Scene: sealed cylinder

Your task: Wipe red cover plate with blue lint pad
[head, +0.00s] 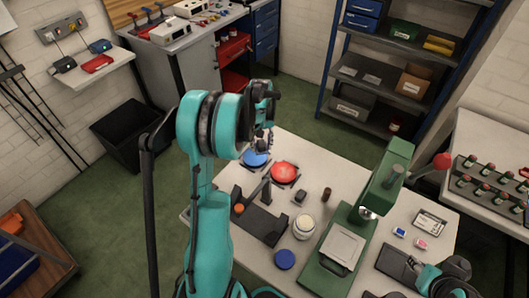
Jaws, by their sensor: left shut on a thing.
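The red cover plate (285,172) is a round red disc on a dark holder at the back of the pale table. A round blue disc (255,159) lies just left of it. My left gripper (263,146) points down above the blue disc, behind and left of the red plate. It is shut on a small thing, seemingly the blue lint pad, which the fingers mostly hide. My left gripper looks apart from the red plate. My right gripper (447,276) is low at the table's right front; its fingers are not clear.
A green press (385,182) with a red-knobbed lever stands right of centre. A dark fixture (261,225), white jar (304,227), blue lid (285,259) and brown bottle (326,194) stand nearer. Small blue-marked (399,232) and pink-marked (421,243) pieces lie right.

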